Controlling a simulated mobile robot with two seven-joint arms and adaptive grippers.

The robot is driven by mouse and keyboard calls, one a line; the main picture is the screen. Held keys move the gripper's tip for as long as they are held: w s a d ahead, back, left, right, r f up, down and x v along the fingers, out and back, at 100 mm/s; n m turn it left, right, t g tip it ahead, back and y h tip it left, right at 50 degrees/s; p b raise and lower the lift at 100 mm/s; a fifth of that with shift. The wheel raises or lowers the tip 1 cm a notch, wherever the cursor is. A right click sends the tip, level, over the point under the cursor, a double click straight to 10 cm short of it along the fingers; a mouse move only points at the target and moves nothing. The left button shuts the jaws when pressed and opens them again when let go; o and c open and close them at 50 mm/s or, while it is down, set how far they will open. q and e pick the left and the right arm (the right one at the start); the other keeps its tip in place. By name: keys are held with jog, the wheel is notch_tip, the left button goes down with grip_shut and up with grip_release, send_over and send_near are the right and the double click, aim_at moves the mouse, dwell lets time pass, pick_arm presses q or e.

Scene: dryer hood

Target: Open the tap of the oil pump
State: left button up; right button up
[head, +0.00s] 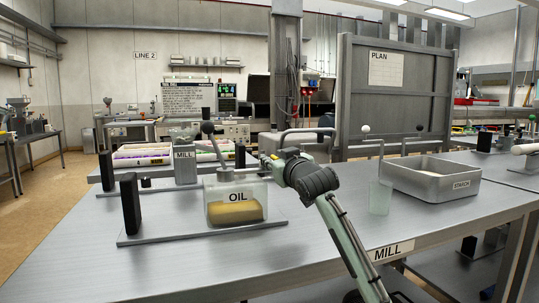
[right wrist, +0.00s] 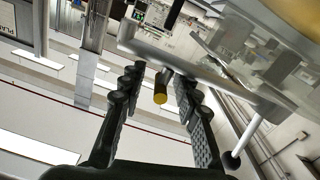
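The oil pump's clear tank (head: 222,198), labelled OIL and holding yellow oil, stands on a metal plate on the table. A lever with a dark ball knob (head: 208,128) rises above it. My right gripper (head: 272,160) is beside the tank's upper right side. In the right wrist view, its two dark fingers (right wrist: 160,82) are apart. A short stub with a yellow end (right wrist: 160,92) shows between them, with gaps at both sides. It comes off a grey pipe (right wrist: 215,82); I cannot tell whether this is the tap. My left gripper is not in view.
A clear greenish cup (head: 380,198) and a grey metal tray (head: 445,180) stand to the right. A rod with a white ball (head: 365,130) rises behind the cup. A black upright block (head: 130,203) stands left of the tank. The table's front left is clear.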

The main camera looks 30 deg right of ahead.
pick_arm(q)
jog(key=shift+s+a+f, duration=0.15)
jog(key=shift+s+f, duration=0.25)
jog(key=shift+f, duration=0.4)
pick_arm(e)
jog(key=x, duration=0.3)
jog(key=shift+w, duration=0.3)
jog(key=shift+c, duration=0.2)
grip_shut()
